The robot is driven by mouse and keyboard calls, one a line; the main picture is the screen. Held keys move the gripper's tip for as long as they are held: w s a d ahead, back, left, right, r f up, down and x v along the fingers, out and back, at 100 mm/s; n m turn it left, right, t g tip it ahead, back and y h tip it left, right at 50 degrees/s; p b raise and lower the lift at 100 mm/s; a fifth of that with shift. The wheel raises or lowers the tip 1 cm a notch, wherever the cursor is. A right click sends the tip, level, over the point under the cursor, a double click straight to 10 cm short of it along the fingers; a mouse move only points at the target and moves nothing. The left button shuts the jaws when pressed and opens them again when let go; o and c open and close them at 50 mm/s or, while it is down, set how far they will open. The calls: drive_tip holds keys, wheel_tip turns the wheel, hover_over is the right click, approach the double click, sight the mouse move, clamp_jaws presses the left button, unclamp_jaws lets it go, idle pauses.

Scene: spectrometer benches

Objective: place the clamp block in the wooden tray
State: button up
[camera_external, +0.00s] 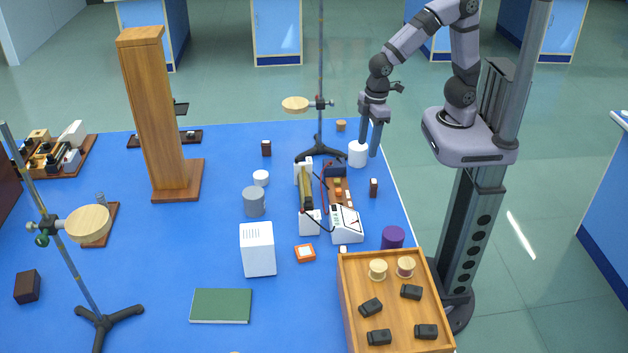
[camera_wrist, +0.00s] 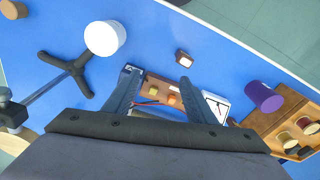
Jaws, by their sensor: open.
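The wooden tray (camera_external: 347,312) stands at the front right of the blue bench; its corner shows at the right of the wrist view (camera_wrist: 262,120). Several black blocks (camera_external: 411,292) that look like clamp blocks lie in it, with two pale spools (camera_external: 378,269). I cannot tell for sure which thing is the clamp block; a small dark block with a pale face (camera_external: 374,187) stands on the bench, also seen in the wrist view (camera_wrist: 184,58). My gripper (camera_external: 369,152) points down by the bench's right edge, open and empty. Its fingers flank the instruments in the wrist view (camera_wrist: 160,77).
A white cylinder (camera_external: 358,153) stands close beside my gripper. A retort stand (camera_external: 319,150) is left of it. A meter (camera_external: 346,225) and a wired board stand between gripper and tray. A purple cylinder (camera_external: 392,237) stands just behind the tray.

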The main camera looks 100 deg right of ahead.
drive_tip(key=s+d+f+m+g, duration=0.1)
drive_tip(key=s+d+f+m, duration=0.2)
drive_tip(key=s+d, duration=0.4)
drive_tip(key=shift+s+d, duration=0.35)
drive_tip(key=shift+s, duration=0.8)
drive_tip(key=shift+o, duration=0.7)
